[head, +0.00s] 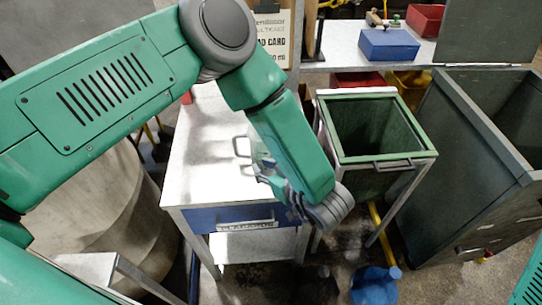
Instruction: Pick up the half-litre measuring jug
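A clear measuring jug (258,154) stands on the white top of a small table (205,165). Its handle sticks out to the left, and its right side is hidden behind my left forearm. My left arm comes in from the left, bends at the top and reaches down over the table. My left gripper (281,189) is at the table's front right part, close to the jug on its near side. Its fingers are small and partly covered, so I cannot tell their opening or whether they touch the jug. My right gripper is out of view.
A green-rimmed open bin (372,160) stands right of the table, and a large dark container (475,170) farther right. A blue box (389,44) and a red bin (425,19) sit on the back bench. A blue jug-like object (375,287) is on the floor.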

